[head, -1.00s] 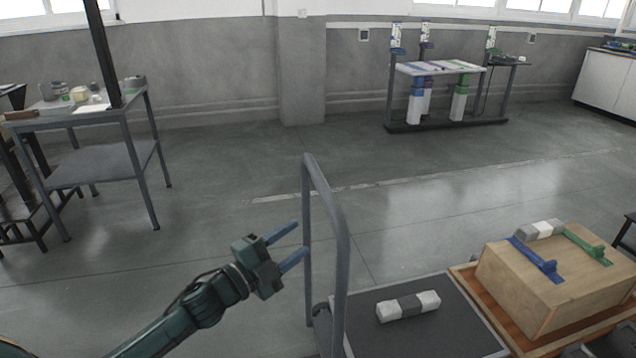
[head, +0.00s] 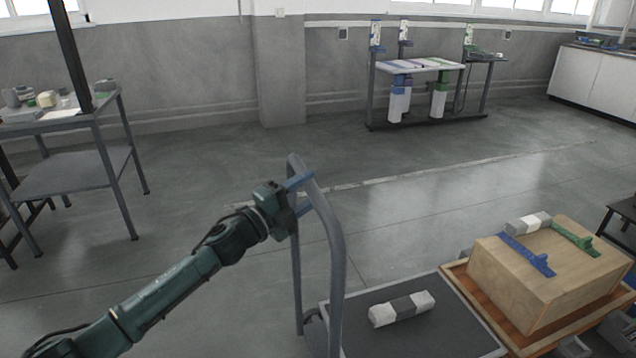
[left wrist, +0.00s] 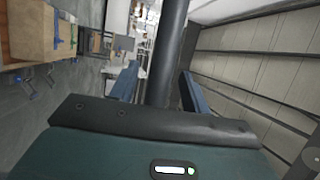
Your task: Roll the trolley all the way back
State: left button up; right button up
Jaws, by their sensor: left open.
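The trolley has a grey tubular handle (head: 337,260) and a dark flat deck (head: 365,342), low in the middle of the head view. My left gripper (head: 308,190) is at the handle's upper part, its two blue fingers apart. In the left wrist view the handle's dark bar (left wrist: 168,50) runs between the open fingers of my left gripper (left wrist: 160,88). The fingers are not closed on the bar; I cannot tell whether they touch it. A white and grey block (head: 402,308) lies on the deck. My right gripper is not in view.
A wooden box (head: 540,285) with a blue and a green strip stands on an orange-brown tray (head: 455,278) right of the deck. A grey table (head: 70,172) stands at left, a bench with columns (head: 430,66) at the back. The floor between is clear.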

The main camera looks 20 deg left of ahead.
pick_arm(q)
jog(key=x, duration=0.3)
jog(key=shift+w+d, duration=0.1)
jog(key=shift+w, duration=0.1)
grip_shut()
dwell(0.4)
